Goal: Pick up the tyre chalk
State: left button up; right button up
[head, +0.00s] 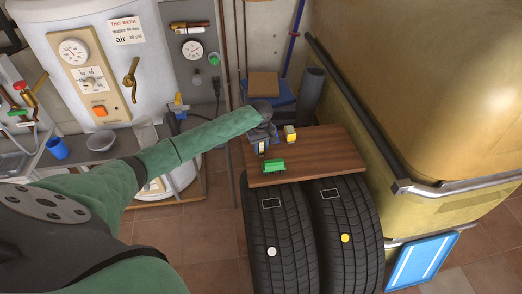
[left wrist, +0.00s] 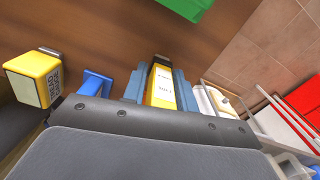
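A yellow stick with a dark end and a pale printed label, which looks like the tyre chalk (left wrist: 160,84), stands between the blue-grey fingers of my left gripper (left wrist: 160,95). The fingers lie close against both its sides. In the head view my left gripper (head: 263,136) is over the wooden board (head: 325,158), with the yellow-and-dark piece (head: 262,148) at its tip. The print is too small to read surely. My right gripper is not in view.
A yellow block with a dark base (head: 290,134) stands on the board just right of my gripper. A green block (head: 274,166) lies near the board's front edge. Two tyres (head: 290,225) are below the board. A gold tank (head: 430,90) bounds the right side.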

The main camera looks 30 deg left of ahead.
pick_arm(q)
jog(key=shift+r, duration=0.1)
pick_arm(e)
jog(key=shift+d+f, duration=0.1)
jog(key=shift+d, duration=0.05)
